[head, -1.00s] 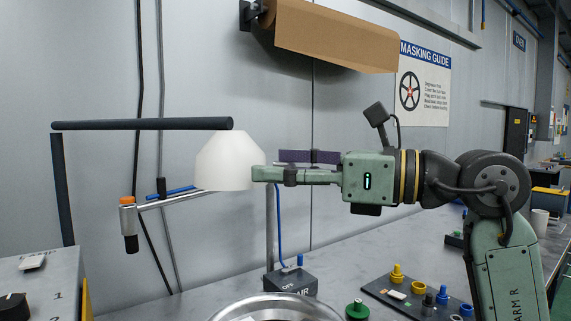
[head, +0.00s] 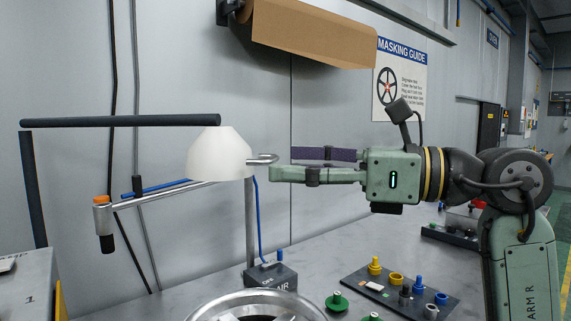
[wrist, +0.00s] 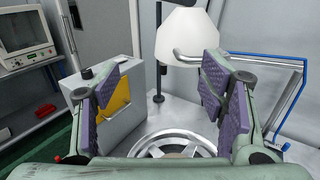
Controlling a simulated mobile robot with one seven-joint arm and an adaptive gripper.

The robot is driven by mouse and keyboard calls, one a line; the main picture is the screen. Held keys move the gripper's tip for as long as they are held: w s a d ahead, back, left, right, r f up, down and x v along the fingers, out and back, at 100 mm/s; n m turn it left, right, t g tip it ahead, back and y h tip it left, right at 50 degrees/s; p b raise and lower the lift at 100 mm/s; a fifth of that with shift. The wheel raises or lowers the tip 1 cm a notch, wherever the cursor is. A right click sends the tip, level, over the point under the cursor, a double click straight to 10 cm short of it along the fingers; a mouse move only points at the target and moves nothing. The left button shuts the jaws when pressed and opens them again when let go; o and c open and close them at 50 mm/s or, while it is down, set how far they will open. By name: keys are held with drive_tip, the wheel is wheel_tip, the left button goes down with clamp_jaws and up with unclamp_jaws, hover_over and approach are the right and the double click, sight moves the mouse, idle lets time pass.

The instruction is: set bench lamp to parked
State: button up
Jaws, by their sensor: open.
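The bench lamp has a white shade (head: 220,157) hanging from the end of a dark horizontal boom (head: 120,121), carried by a dark post (head: 33,190) at the left. A metal loop handle (head: 262,160) sticks out from the shade's right side. My gripper (head: 281,164) is open and empty, level with the shade and just right of the handle. In the wrist view the shade (wrist: 188,38) is ahead, right of centre, and its handle (wrist: 205,61) runs between shade and right finger. I cannot tell whether the handle touches that finger. No parked mark is visible.
An air stand (head: 270,275) with a tool arm rises below and behind the shade. A wheel (head: 258,308) lies below. A tray of coloured plugs (head: 400,292) is at right.

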drive_tip(key=p+v, duration=0.1)
drive_tip(key=v, duration=0.6)
idle(0.5)
drive_tip(key=shift+d, duration=0.1)
idle(0.4)
